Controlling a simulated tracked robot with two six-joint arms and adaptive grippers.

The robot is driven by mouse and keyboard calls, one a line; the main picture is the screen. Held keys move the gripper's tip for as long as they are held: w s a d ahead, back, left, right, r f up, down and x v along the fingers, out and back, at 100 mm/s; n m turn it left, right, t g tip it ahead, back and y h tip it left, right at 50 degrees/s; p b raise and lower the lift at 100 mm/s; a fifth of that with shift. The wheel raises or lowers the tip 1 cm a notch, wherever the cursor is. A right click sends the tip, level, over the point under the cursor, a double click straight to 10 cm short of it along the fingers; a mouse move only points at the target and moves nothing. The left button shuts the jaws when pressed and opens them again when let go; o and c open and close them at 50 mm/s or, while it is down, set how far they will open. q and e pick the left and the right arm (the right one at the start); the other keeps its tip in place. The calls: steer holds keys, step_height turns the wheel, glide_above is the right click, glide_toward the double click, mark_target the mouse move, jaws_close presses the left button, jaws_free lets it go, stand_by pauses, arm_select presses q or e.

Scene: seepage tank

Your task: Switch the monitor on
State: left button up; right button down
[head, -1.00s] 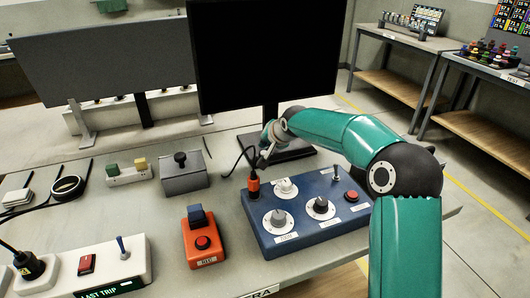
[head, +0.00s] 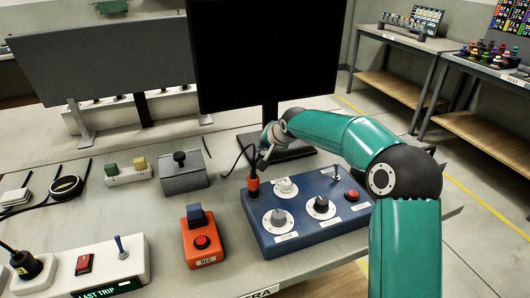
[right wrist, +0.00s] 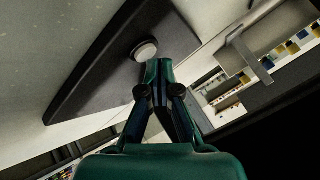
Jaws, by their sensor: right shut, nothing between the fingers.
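The monitor (head: 265,55) stands at the back of the bench, its screen black. Its dark foot (right wrist: 95,70) fills the upper left of the right wrist view, with a pale round button (right wrist: 146,50) near its edge. My right gripper (right wrist: 160,68) is shut and empty, its fingertips right by the button. I cannot tell whether they touch it. In the head view, my right gripper (head: 267,142) is small, in front of the monitor's stand, and hides part of the foot. The button is not visible there. My left gripper is out of view.
A blue box (head: 305,239) with knobs, a switch and an orange plug stands in front of the monitor, below my right arm. An orange button box (head: 201,247), a grey lever box (head: 184,181) and a white power strip (head: 60,284) stand to the left.

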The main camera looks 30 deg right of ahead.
mark_target(265, 153)
steer(key=shift+f+b, duration=0.35)
steer(key=shift+b, duration=0.05)
steer(key=shift+r, duration=0.15)
stand_by(0.4)
steer(key=shift+r+p, duration=0.55)
steer(key=shift+r, duration=0.15)
step_height(265, 153, up, 6)
steer(key=p, duration=0.4)
stand_by(0.5)
